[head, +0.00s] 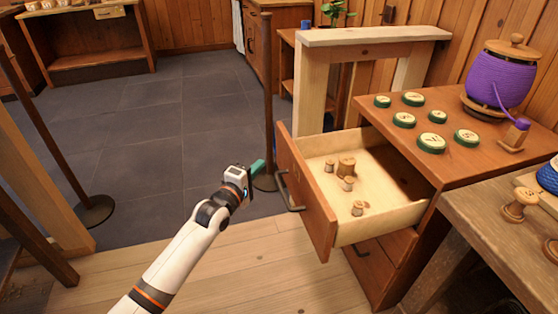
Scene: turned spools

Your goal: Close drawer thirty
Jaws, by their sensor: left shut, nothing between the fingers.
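A wooden drawer (312,225) stands pulled out of the cabinet (460,162) at the right. Its reddish front has a dark handle (287,190) facing left. Several small turned wooden spools (346,167) stand or lie inside on its pale floor. No number is readable on the drawer front. My left gripper (257,167), with green-tinted fingertips, is shut and empty. In the picture it is a little left of the drawer front and handle, apart from them. My right gripper is not in view.
On the cabinet top are several green-rimmed discs (404,120) and a purple thread spool (502,80). A wooden table (470,205) with more spools stands at the lower right. A dark post (267,100) rises behind my left gripper.

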